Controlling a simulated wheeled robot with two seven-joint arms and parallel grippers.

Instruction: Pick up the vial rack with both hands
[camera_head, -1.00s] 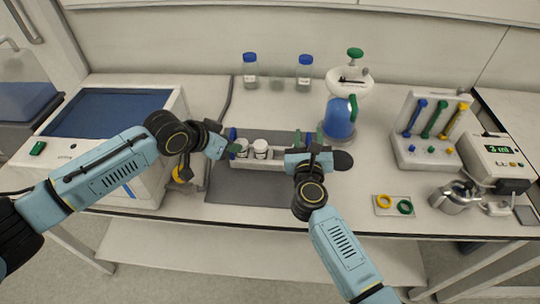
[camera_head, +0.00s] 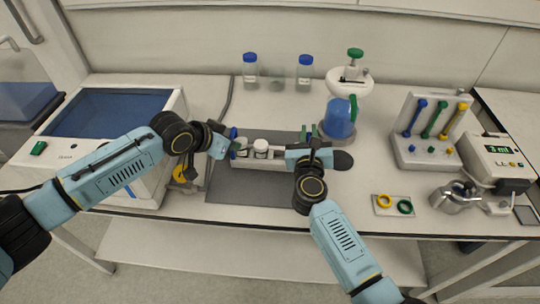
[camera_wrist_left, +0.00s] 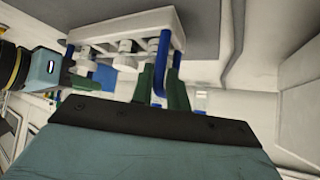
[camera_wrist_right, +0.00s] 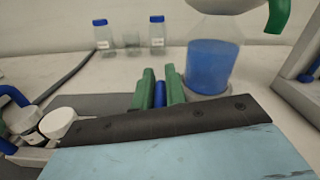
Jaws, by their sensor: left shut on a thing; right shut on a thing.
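The white vial rack (camera_head: 272,163) has blue handles at its ends and holds white-capped vials (camera_head: 261,148). It is over the grey mat; I cannot tell whether it touches it. My left gripper (camera_head: 230,146) is at the rack's left end. In the left wrist view its green fingers (camera_wrist_left: 164,88) are shut on a blue handle (camera_wrist_left: 161,55). My right gripper (camera_head: 309,133) is at the right end. In the right wrist view its green fingers (camera_wrist_right: 159,88) are shut on the other blue handle (camera_wrist_right: 159,95). My right gripper hides the rack's right part in the head view.
A blue-filled vessel (camera_head: 340,120) stands close behind my right gripper. Blue-capped bottles (camera_head: 250,72) stand at the back. A blue-topped box (camera_head: 110,112) is at left. A tool stand (camera_head: 425,150) and a ring tray (camera_head: 383,212) are at right. The mat's front (camera_head: 250,193) is clear.

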